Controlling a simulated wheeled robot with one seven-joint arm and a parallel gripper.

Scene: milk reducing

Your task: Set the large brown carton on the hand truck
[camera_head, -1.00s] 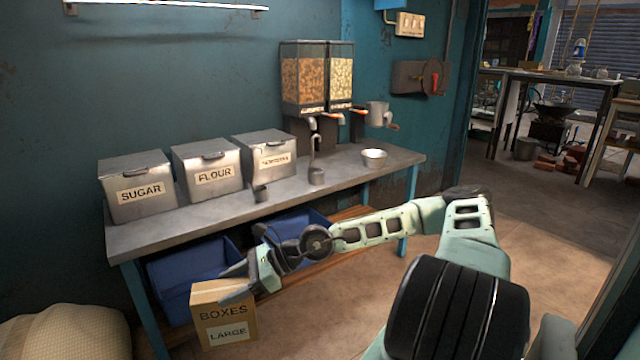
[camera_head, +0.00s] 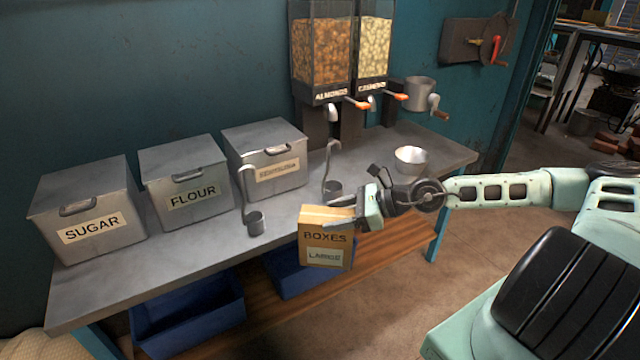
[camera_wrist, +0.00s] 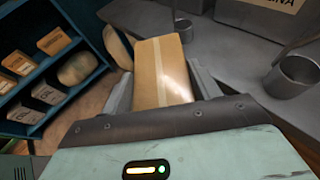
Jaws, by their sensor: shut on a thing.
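A brown carton labelled "BOXES LARGE" (camera_head: 326,238) is held in the air in front of the table's front edge in the head view. My gripper (camera_head: 340,222) is shut on it from the right side. In the wrist view the carton (camera_wrist: 163,75) sits between the two fingers of my gripper (camera_wrist: 163,92), with a pale tape strip along its face. The carton looks roughly upright in the head view. I see no hand truck in either current view.
The metal table (camera_head: 190,245) carries tins labelled sugar (camera_head: 88,212), flour (camera_head: 183,180) and a third (camera_head: 266,160), ladles, a bowl (camera_head: 410,160) and two dispensers. Blue bins (camera_head: 188,318) sit below. The wrist view shows a blue shelf with packages (camera_wrist: 50,60).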

